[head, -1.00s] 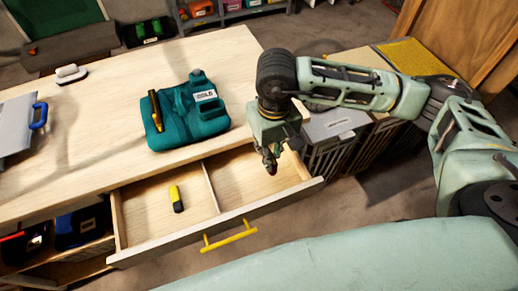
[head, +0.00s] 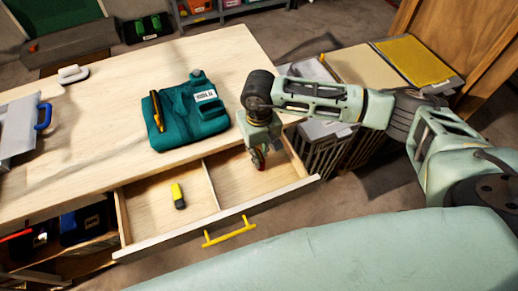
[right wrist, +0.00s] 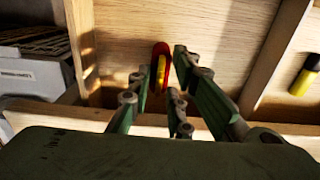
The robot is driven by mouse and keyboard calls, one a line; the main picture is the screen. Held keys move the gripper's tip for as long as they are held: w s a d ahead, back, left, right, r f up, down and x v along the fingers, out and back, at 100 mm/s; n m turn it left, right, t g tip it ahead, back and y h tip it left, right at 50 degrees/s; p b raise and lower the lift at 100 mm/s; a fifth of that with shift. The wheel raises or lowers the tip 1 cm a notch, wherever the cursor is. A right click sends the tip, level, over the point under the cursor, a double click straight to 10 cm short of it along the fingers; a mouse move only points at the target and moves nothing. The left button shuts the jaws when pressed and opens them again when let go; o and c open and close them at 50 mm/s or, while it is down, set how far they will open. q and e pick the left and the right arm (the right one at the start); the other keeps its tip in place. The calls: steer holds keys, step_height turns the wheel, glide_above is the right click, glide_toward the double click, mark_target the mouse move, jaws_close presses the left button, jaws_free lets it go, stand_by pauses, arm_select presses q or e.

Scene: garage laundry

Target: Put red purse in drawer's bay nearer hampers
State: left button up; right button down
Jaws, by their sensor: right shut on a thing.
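The red purse (right wrist: 157,80), with a yellow strip on it, is between the fingers of my right gripper (right wrist: 162,66) in the right wrist view. In the head view the right gripper (head: 258,160) points down over the right bay, shut on the purse, which shows only as a small dark red patch. The drawer (head: 160,243) is pulled out, and a divider (head: 211,184) splits it into two bays. The right bay (head: 230,180) is nearer the hampers (head: 322,148); no other object shows in it. My left gripper is not in view.
A yellow and black marker-like item (head: 178,196) lies in the left bay. A teal garment (head: 185,125) with a label lies on the wooden table (head: 110,100). The drawer has a yellow handle (head: 229,232). A yellow panel (head: 412,62) is at the back right.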

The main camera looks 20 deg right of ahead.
steer(key=shift+f, duration=0.25)
steer(key=c, duration=1.6)
jaws_free()
steer(key=shift+r, duration=0.1)
steer(key=shift+r, duration=0.2)
step_height(320, 180, up, 12)
steer(key=b, duration=0.3)
steer(key=shift+f, duration=0.1)
